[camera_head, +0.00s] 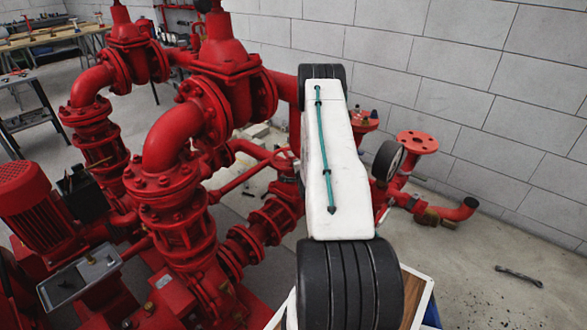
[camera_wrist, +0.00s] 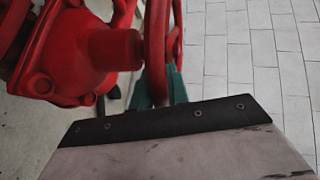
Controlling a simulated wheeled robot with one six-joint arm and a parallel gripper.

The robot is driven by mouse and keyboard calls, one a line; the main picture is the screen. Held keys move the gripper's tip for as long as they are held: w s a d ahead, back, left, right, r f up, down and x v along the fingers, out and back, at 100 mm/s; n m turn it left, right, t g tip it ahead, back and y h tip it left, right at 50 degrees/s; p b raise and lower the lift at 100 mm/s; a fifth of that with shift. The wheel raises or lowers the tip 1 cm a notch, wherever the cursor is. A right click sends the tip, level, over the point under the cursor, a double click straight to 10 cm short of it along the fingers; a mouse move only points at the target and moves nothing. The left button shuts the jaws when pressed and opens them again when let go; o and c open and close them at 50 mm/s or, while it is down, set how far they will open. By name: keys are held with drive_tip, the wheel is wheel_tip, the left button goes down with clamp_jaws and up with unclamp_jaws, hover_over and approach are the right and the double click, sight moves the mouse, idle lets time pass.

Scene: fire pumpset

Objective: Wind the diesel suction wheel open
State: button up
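In the wrist view a red handwheel (camera_wrist: 157,45) shows nearly edge-on, beside a red valve body (camera_wrist: 70,55) with a thick stem housing pointing at it. My gripper (camera_wrist: 160,85) has a teal finger on each side of the wheel's rim, and the rim runs down between them. The fingers sit close against the rim and look shut on it. The fingertips are partly hidden by the wheel. In the head view my arm hides my gripper and this wheel. I cannot tell how far the valve is turned.
Large red pipes and valves (camera_head: 205,100) fill the left and middle of the head view. A red flanged pipe (camera_head: 417,142) stands right of my arm. A grey block wall (camera_head: 470,70) is behind. A wrench (camera_head: 519,276) lies on the otherwise open floor at right.

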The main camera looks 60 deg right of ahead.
drive_tip(key=o, duration=0.4)
drive_tip(key=shift+v, duration=3.95)
